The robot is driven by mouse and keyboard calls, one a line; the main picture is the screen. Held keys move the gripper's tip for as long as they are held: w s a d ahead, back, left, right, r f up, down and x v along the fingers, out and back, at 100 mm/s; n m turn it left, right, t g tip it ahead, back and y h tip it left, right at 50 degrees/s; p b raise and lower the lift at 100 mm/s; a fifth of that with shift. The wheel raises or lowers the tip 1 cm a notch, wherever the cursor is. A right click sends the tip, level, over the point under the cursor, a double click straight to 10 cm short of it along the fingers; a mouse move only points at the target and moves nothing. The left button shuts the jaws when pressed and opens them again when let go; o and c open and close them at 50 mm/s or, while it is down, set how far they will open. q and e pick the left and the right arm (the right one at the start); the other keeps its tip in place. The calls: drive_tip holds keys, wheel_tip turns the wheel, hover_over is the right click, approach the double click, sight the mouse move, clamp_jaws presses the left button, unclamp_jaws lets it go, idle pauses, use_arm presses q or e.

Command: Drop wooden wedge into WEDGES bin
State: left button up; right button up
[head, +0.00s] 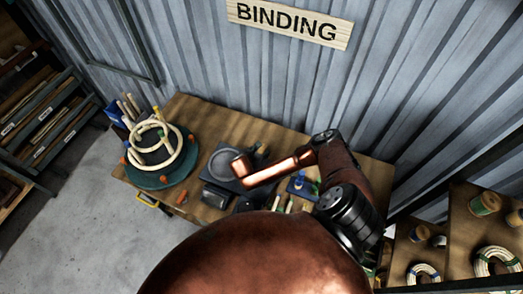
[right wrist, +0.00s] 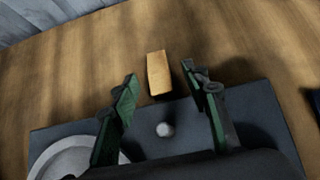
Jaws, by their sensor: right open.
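A tan wooden wedge (right wrist: 158,73) lies on the wooden bench top in the right wrist view, just beyond a dark plate. My right gripper (right wrist: 159,80) is open, with its green-padded fingers on either side of the near part of the wedge's line. I see no contact with the wedge and cannot tell the height gap. No bin with a readable WEDGES label shows. My left gripper is not in view.
A green round jig (head: 150,180) with pale rattan rings stands on the bench's left. The dark plate (right wrist: 245,105) carries a grey disc and a pale knob. A corrugated wall (head: 200,50) closes the back.

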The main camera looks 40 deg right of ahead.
sight(263, 148)
drive_tip(key=x, duration=0.2)
drive_tip(key=shift+w+d+f, duration=0.1)
drive_tip(key=shift+w+d, duration=0.1)
drive_tip(key=shift+d, duration=0.05)
drive_tip(key=shift+w+d+f, duration=0.15)
drive_tip(key=shift+d+f, duration=0.1)
drive_tip(key=shift+f, duration=0.05)
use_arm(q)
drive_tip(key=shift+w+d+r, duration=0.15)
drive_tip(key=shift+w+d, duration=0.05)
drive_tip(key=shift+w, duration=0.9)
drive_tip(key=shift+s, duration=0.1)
use_arm(e)
drive_tip(key=c, duration=0.4)
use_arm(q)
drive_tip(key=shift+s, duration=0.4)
use_arm(e)
drive_tip(key=c, duration=0.7)
drive_tip(key=shift+r, duration=0.1)
drive_tip(key=shift+c, duration=0.2)
